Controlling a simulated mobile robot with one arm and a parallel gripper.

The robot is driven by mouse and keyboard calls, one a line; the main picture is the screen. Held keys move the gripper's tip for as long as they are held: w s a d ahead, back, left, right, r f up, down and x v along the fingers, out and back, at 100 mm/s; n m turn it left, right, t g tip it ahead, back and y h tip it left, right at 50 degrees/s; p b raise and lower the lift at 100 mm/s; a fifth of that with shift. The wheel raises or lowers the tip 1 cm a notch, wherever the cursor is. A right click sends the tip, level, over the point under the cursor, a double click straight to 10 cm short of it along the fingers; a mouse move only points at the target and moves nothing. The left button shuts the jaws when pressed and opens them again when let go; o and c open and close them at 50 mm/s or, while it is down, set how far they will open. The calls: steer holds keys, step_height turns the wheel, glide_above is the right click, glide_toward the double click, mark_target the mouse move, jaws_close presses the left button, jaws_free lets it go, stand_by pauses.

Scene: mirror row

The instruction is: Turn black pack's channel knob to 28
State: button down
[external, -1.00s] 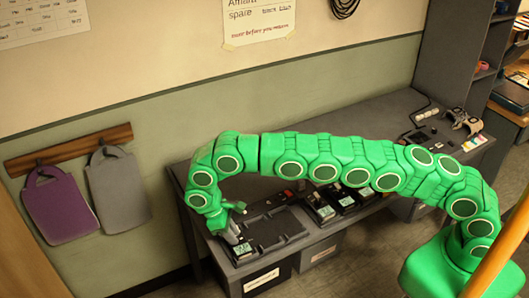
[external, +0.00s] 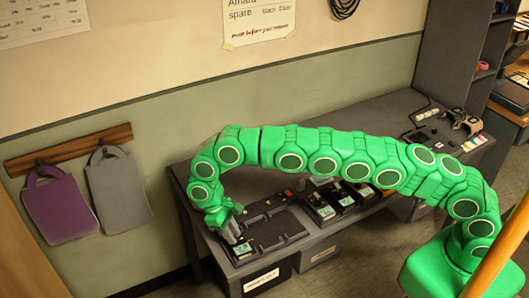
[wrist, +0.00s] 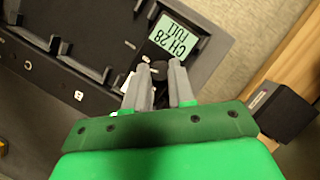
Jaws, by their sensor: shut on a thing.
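The black pack (wrist: 150,50) is at the end of the dark tray in the wrist view. Its green display (wrist: 175,36) reads "CH 28 FULL". In the external view, the pack's display (external: 242,249) shows small at the tray's front left. My gripper (wrist: 160,66) has its two grey fingers shut on the dark channel knob (wrist: 160,69), just beside the display. The knob is mostly hidden between the fingertips, and its mark cannot be read. In the external view, my gripper (external: 238,243) points down at the pack.
The dark tray (external: 292,238) has empty slots beside the pack. More packs with green displays (external: 325,211) stand to the right on the bench. A labelled bin (external: 262,282) is below the bench edge. Purple and grey bags (external: 58,208) hang on the wall at left.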

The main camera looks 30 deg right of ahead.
steer(key=c, duration=1)
jaws_free()
steer(key=shift+o, duration=0.2)
steer(key=shift+d, duration=0.1)
steer(key=n+t+h, duration=0.1)
steer(key=n, duration=0.4)
steer(key=n+t, duration=0.1)
steer(key=n, duration=0.1)
steer(key=shift+s+a+n+t, duration=0.2)
steer(key=shift+n+t, duration=0.1)
steer(key=shift+s+r+n+t+h, duration=0.1)
steer(key=shift+n+t+h, duration=0.2)
steer(key=shift+n, duration=0.6)
steer(key=shift+s+n+t, duration=0.2)
steer(key=shift+n+t, duration=0.7)
steer(key=shift+n, duration=1.3)
